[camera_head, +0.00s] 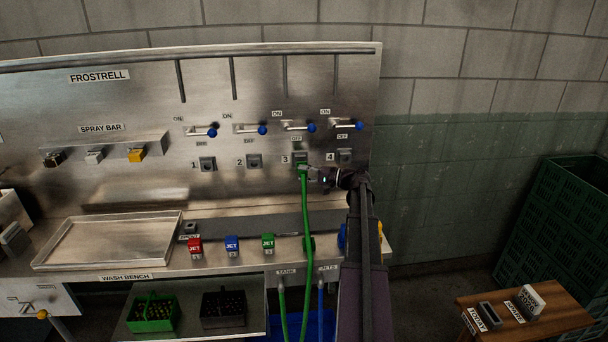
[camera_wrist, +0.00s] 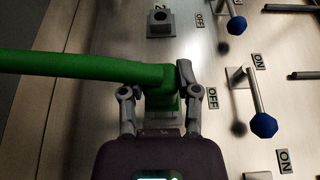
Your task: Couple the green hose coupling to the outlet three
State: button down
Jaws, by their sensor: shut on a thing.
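The green hose coupling (camera_head: 302,170) is at outlet three (camera_head: 301,158) on the steel panel in the head view. Its green hose (camera_head: 306,215) hangs down from it to below the bench. My gripper (camera_head: 314,173) comes in from the right and is shut on the coupling. In the wrist view my gripper (camera_wrist: 160,100) has a finger on each side of the green coupling (camera_wrist: 160,82), with the hose (camera_wrist: 70,66) leading off left. The coupling hides most of outlet three, so I cannot tell whether it is fully seated.
Outlet two (camera_head: 254,161) and outlet four (camera_head: 345,156) are bare on either side. Blue-knobbed valve levers (camera_head: 298,126) sit just above the outlets. Red, blue and green JET blocks (camera_head: 232,244) stand on the bench below. A wooden stool (camera_head: 540,312) stands at right.

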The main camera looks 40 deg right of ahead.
jog(key=shift+w+d, duration=0.45)
jog(key=shift+w, duration=0.25)
jog(key=shift+w+d, duration=0.4)
jog(key=shift+w, duration=0.3)
dwell(0.4)
jog(key=shift+c, duration=1.3)
grip_release()
jog(key=shift+s+d, duration=0.1)
jog(key=shift+s, duration=0.05)
jog(key=v, duration=1.1)
jog(key=shift+s+d, duration=0.2)
jog(key=shift+s, duration=0.1)
jog(key=shift+s, duration=0.15)
